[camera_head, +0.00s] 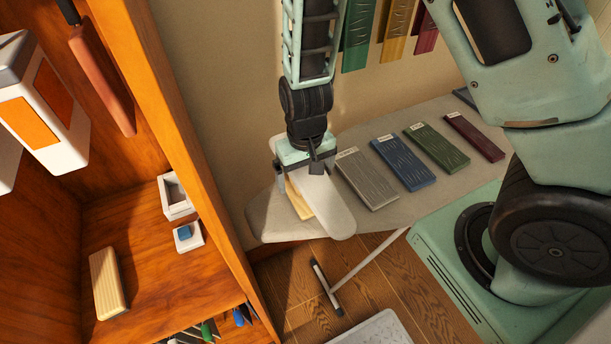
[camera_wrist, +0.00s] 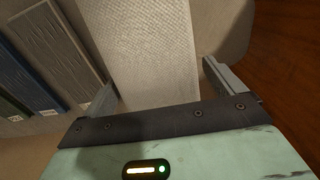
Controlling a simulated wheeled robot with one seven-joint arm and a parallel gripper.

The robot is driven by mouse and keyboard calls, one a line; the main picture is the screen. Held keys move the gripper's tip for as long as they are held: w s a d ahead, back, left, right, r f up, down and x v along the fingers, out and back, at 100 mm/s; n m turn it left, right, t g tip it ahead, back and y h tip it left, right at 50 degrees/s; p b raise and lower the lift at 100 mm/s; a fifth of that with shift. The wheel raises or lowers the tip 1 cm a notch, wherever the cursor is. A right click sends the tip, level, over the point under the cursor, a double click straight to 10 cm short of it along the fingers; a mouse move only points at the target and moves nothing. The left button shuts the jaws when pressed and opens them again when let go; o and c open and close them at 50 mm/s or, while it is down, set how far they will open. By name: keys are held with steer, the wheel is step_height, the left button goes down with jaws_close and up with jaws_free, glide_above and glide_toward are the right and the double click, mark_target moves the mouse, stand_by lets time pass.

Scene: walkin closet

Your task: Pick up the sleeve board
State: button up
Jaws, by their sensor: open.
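The sleeve board (camera_head: 326,206) is a small pale padded board with a rounded end and a light wooden base. It stands on the ironing board (camera_head: 270,220), near its left end. My gripper (camera_head: 300,172) points down at the sleeve board's far end and is open. In the wrist view, the sleeve board's pale woven top (camera_wrist: 145,40) runs between the two spread fingers of my gripper (camera_wrist: 162,85). I cannot tell whether either finger touches it. My gripper hides the far end of the sleeve board.
Grey (camera_head: 367,178), blue (camera_head: 403,163), green (camera_head: 437,147) and dark red (camera_head: 474,136) slabs lie to the right on the ironing board. A wooden shelf unit (camera_head: 190,130) stands at the left, holding a ribbed block (camera_head: 108,283). The wall is close behind.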

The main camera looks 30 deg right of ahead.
steer(key=shift+f, duration=1.1)
steer(key=c, duration=1.3)
steer(key=shift+c, duration=0.8)
steer(key=shift+r, duration=0.15)
